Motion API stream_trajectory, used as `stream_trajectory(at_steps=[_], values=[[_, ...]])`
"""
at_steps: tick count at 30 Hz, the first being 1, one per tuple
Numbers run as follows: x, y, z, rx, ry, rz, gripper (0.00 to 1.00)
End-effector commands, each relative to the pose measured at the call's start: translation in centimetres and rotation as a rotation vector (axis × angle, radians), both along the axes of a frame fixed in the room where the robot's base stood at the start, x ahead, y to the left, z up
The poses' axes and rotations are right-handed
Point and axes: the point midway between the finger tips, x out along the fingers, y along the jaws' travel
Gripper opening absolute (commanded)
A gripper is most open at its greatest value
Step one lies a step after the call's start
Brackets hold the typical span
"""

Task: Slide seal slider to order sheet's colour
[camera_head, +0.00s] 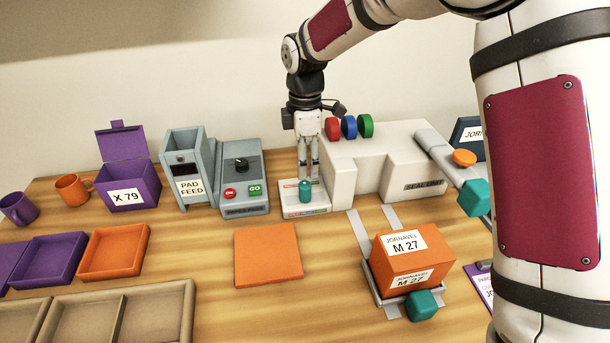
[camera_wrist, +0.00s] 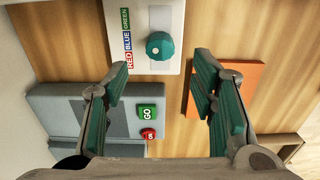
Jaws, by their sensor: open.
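The seal slider's teal round knob (camera_wrist: 160,45) sits on a white panel (camera_wrist: 172,68) with RED, BLUE and GREEN labels along one side. In the wrist view the knob is level with about the BLUE label. In the head view the knob (camera_head: 305,191) stands at the foot of the white seal unit (camera_head: 372,150). My gripper (camera_head: 308,178) points down just above the knob; in the wrist view its open fingers (camera_wrist: 152,77) are spread, with nothing between them. The order sheet, seemingly the purple-edged board (camera_head: 484,283) at the right, is mostly hidden behind my arm; its colour word is unreadable.
Red, blue and green discs (camera_head: 349,127) stand on the seal unit. The grey press with GO button (camera_head: 255,189) is close left of the slider. An orange M 27 box (camera_head: 440,262) sits on a rail carriage in front. An orange pad (camera_head: 268,254) lies on the table.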

Motion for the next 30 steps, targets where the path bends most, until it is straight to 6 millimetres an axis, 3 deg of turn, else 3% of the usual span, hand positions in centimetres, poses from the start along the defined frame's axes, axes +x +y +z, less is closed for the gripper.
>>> stream_trajectory(at_steps=[7, 22, 26, 30], values=[[0.0, 0.0, 2.9, 0.001, -0.001, -0.001, 0.52], [-0.4, -0.5, 4.0, -0.004, -0.007, -0.025, 0.52], [-1.9, -2.2, 6.6, -0.015, -0.037, -0.121, 0.52], [-4.7, -5.0, 10.4, -0.023, -0.081, -0.289, 0.52]])
